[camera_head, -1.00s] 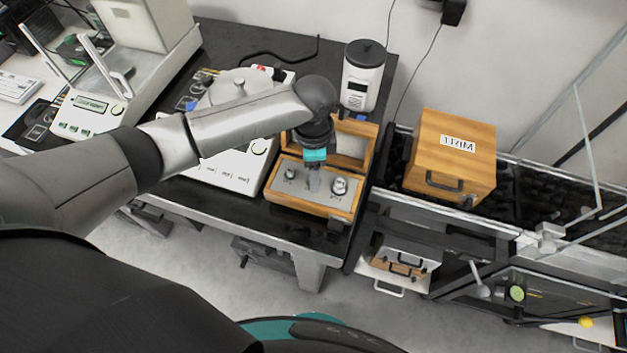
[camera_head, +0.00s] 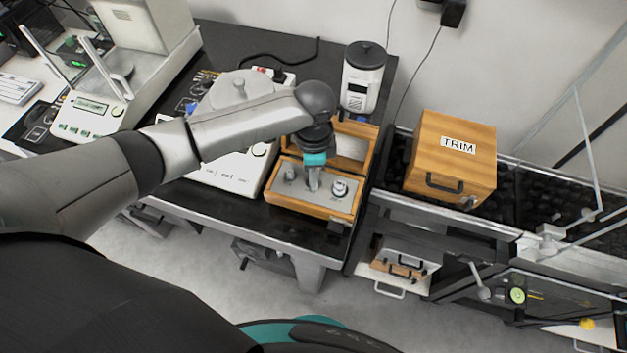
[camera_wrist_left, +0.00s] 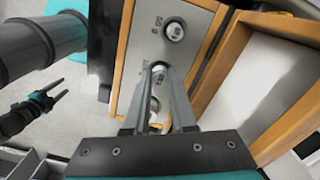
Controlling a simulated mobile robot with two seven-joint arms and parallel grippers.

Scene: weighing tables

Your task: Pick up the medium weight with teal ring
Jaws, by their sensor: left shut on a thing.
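An open wooden weight box (camera_head: 302,208) with a grey insert stands on the black table. My left gripper (camera_head: 313,186) points down into it, its fingers shut on the middle weight. In the left wrist view, that metal weight (camera_wrist_left: 159,70) shows between the fingertips (camera_wrist_left: 159,74); I cannot make out a teal ring on it. A larger weight (camera_head: 340,187) stands to the right and a smaller one (camera_head: 291,174) to the left, both in the insert. My right gripper (camera_wrist_left: 58,91) shows at the left of the wrist view, open and empty.
The raised lid (camera_head: 352,146) stands behind the weights. A white balance (camera_head: 232,168) is close on the left, and a white canister (camera_head: 362,78) stands behind. A wooden TRIM box (camera_head: 455,155) is on the right. The table's front edge is near the weight box.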

